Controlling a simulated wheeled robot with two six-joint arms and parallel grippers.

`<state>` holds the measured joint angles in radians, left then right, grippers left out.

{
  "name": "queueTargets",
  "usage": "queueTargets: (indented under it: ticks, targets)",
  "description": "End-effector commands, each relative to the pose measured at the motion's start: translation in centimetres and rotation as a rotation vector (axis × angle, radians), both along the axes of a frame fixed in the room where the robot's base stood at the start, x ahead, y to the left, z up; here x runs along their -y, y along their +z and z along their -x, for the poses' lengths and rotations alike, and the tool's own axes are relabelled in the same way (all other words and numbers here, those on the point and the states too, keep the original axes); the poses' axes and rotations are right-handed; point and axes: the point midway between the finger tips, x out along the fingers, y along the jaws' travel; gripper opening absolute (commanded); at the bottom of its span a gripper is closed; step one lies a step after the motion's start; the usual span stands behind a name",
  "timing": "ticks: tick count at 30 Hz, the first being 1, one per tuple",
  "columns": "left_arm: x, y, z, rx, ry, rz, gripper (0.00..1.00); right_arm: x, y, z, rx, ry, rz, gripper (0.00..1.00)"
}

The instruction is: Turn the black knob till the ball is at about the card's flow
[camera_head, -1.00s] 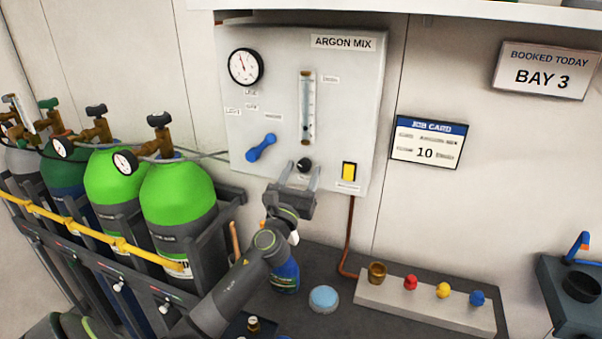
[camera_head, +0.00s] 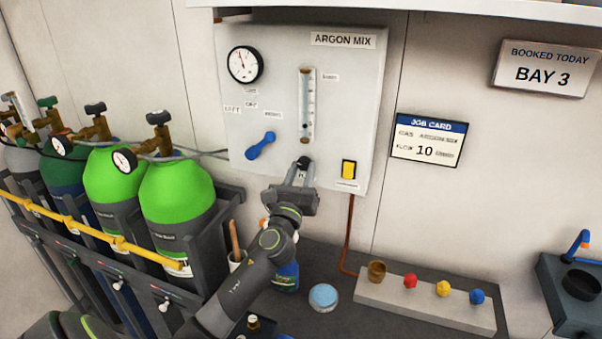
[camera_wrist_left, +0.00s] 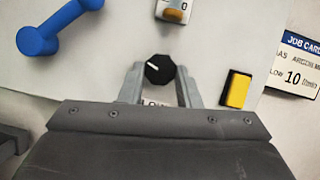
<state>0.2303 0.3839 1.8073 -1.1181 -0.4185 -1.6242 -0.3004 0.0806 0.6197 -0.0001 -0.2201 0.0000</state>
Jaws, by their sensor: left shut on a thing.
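The black knob (camera_head: 304,162) is on the grey panel below the flow tube (camera_head: 307,100). In the left wrist view the knob (camera_wrist_left: 159,70) has a white pointer line aimed up and left. My left gripper (camera_head: 303,172) is shut on the knob, one finger on each side of it in the left wrist view (camera_wrist_left: 159,82). A small dark spot, perhaps the ball, shows near the tube's bottom; it is too small to be sure. The job card (camera_head: 428,141) reads flow 10. The right gripper is out of view.
A blue lever (camera_head: 261,146) sits left of the knob and a yellow switch (camera_head: 348,170) to its right. A round gauge (camera_head: 245,65) is at the panel's upper left. Green gas cylinders (camera_head: 176,205) stand at left. The bench below holds a block with coloured caps (camera_head: 425,303).

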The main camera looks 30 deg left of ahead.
Motion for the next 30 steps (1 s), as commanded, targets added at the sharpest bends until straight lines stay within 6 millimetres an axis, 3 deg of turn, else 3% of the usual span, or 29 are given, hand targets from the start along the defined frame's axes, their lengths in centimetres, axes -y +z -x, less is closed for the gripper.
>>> queueTargets:
  ticks: [14,30]
  targets:
    - [0.5,0.2,-0.1,0.102,-0.001,0.426,0.07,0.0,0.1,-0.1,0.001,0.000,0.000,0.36]
    - [0.8,0.8,-0.2,0.220,0.001,0.920,0.07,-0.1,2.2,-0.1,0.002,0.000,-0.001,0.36]
